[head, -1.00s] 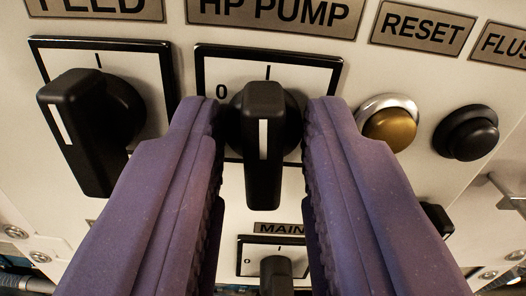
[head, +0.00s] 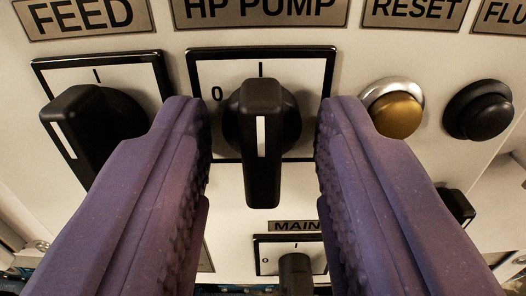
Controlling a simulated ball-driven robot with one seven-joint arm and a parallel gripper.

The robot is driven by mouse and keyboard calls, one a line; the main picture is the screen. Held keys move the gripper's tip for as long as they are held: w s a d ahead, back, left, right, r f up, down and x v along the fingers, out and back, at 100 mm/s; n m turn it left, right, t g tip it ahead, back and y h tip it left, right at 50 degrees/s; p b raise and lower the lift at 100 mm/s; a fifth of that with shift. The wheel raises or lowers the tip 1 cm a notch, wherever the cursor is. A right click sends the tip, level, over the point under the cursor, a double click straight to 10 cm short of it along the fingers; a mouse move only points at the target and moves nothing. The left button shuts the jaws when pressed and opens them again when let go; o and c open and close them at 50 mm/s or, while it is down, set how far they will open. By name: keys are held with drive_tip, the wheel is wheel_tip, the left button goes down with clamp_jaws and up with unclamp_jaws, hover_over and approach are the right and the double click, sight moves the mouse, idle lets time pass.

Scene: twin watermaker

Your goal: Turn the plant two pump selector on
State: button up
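The HP PUMP selector (head: 262,140) is a black rotary knob with a white pointer line on a white plate with a black frame. Its handle stands upright, with the line in the middle, below the tick at the top of the plate; a 0 is at the plate's left. My gripper (head: 263,125) is open, its two purple ribbed fingers on either side of the knob with a gap to each side. The right finger covers the plate's right edge. No plant number is readable on the labels in view.
The FEED selector (head: 90,125) is left, its handle tilted, partly behind my left finger. A brass RESET button (head: 397,110) and a black button (head: 478,110) are right. A smaller MAIN selector (head: 295,270) is below, between the fingers. Another black knob (head: 456,205) sits lower right.

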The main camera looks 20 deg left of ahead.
drive_tip(key=shift+s, duration=0.1)
drive_tip(key=v, duration=0.7)
drive_tip(key=shift+s+p, duration=0.25)
drive_tip(key=shift+p, duration=0.15)
drive_tip(key=shift+d, duration=0.1)
drive_tip(key=w+r+m+h+b, duration=0.1)
drive_tip(key=w+r+h+b, duration=0.15)
drive_tip(key=r, duration=0.65)
drive_tip(key=w+r+m+h+b, duration=0.1)
drive_tip(key=r+h+b, duration=0.25)
drive_tip(key=r, duration=0.55)
drive_tip(key=s+a+r+g+b, duration=0.1)
drive_tip(key=s+a+r, duration=0.2)
drive_tip(key=s+r, duration=0.4)
drive_tip(key=s+a+r+m+b, duration=0.1)
drive_tip(key=s+a+r, duration=0.3)
drive_tip(key=s+r, duration=0.3)
drive_tip(key=shift+s+a+r+g, duration=0.25)
drive_tip(key=shift+s+g, duration=0.15)
drive_tip(key=shift+s, duration=0.3)
